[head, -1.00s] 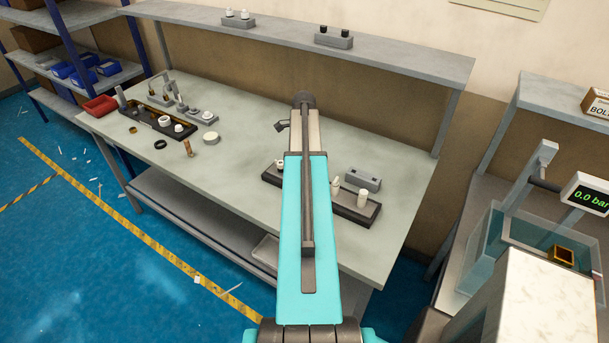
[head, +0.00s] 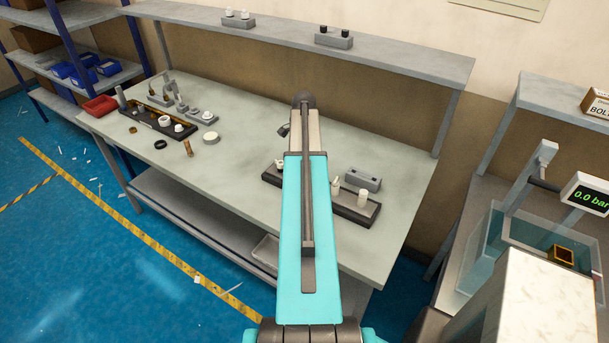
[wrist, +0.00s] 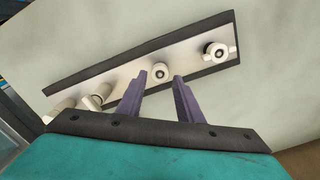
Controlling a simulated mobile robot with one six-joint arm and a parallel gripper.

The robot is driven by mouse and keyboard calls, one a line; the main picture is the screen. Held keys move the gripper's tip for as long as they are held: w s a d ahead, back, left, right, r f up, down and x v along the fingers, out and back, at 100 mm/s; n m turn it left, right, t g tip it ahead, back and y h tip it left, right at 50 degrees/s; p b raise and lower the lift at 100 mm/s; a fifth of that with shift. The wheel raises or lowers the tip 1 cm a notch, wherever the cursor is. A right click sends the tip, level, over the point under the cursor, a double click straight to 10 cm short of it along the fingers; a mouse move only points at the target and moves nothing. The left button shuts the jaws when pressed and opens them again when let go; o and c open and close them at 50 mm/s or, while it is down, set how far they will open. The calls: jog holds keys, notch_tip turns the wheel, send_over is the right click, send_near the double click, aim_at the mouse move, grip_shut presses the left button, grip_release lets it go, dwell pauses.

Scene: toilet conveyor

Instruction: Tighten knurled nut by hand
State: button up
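In the wrist view my gripper (wrist: 160,78) is open, with its two purple fingers apart. A white round part with a dark centre (wrist: 161,71) shows between and just beyond the fingertips; I cannot tell whether they touch it. It is on a long dark-edged tray (wrist: 140,48) with a pale inside. Another white round part (wrist: 216,52) is at the tray's right end. Two more white parts (wrist: 101,96) are at the left. I cannot tell which part is the knurled nut. In the head view my arm hides the gripper and the tray's middle; the tray's right end (head: 350,211) shows.
A grey block (head: 362,179) stands behind the tray. A shelf (head: 400,62) runs above the back.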

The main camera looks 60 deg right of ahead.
jog(key=shift+n, duration=0.3)
jog(key=shift+n, duration=2.2)
jog(key=shift+n, duration=2.3)
jog(key=shift+f, duration=0.15)
jog(key=shift+f+b, duration=0.7)
jog(key=shift+f, duration=0.7)
